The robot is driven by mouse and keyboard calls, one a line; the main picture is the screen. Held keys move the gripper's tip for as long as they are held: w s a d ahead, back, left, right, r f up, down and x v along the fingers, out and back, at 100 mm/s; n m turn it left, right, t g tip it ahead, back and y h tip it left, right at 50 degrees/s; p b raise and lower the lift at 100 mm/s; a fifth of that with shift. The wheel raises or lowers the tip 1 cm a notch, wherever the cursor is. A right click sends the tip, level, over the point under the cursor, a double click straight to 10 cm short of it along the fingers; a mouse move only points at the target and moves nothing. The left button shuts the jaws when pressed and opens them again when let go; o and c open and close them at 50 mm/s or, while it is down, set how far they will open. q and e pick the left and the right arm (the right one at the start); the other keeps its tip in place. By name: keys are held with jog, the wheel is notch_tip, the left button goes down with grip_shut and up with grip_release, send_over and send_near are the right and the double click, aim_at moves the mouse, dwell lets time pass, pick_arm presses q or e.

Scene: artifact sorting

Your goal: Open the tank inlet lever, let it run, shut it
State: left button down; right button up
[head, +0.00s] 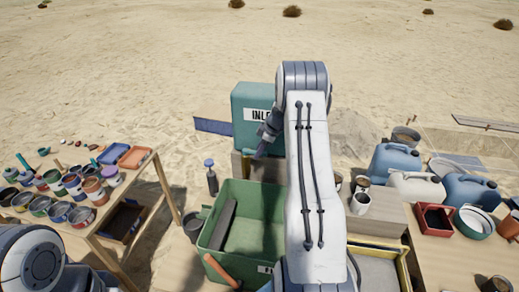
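The teal tank (252,95) stands beyond the green bin, with a white label reading "INLE", its end cut off by my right arm. My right arm reaches up the middle of the view and covers the tank's right part. My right gripper (260,150) shows small and dark at the tank's lower front, just left of my arm. Whether its fingers are open or touch anything is too small to tell. I cannot make out the inlet lever; it may be behind my arm or gripper. My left arm shows at the lower left corner, its gripper out of view.
A green bin (208,232) holding a dark bar stands before the tank. A wooden table (150,172) with paint cans and trays is at left. Blue jugs (393,160), a white jug (416,186) and a red tray (434,222) are at right. Open sand lies behind.

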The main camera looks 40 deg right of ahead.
grip_shut()
dwell(1.2)
